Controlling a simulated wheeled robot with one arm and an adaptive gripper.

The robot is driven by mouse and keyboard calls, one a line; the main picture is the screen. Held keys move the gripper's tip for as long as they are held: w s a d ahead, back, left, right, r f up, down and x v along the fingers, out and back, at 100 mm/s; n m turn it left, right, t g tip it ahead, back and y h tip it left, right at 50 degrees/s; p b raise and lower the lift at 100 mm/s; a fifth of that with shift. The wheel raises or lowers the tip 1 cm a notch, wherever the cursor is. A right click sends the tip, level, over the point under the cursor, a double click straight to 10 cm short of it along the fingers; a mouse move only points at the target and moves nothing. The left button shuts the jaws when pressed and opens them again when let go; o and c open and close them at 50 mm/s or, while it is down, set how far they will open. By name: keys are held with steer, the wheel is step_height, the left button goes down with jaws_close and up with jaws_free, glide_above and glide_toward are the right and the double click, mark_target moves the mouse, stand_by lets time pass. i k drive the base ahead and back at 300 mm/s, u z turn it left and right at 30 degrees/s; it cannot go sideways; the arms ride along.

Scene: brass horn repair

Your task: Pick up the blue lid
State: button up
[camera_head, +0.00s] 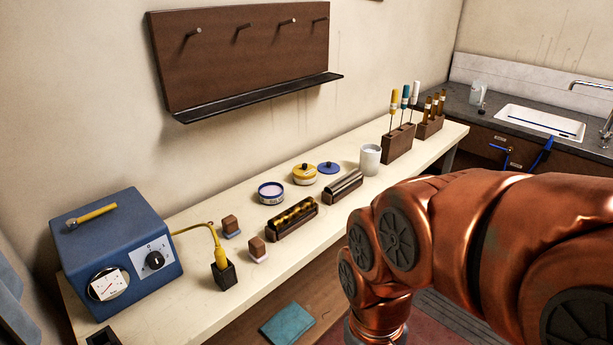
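The blue lid (328,168) is a small flat disc with a dark knob. It lies on the cream workbench (222,303), just right of a yellow-lidded tin (304,175) and behind a dark tray with a grey cylinder. An open round tin with a blue rim (271,192) stands to the left of the yellow-lidded tin. My copper-coloured arm reaches in from the right and bends down in front of the bench. My gripper is out of the picture below, so its state does not show. The lid is fully visible and nothing touches it from above.
A white cup (370,160) stands right of the lid, before a brown rack of tools (398,143). Trays with a brass piece (292,218) and a grey cylinder (342,187) lie in front. A blue meter box (117,252) fills the left end. A pegboard shelf (262,98) hangs above.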

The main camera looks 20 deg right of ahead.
mark_target(328, 167)
steer(key=z, duration=1.45)
steer(key=i, duration=1.7)
steer(key=u, duration=2.95)
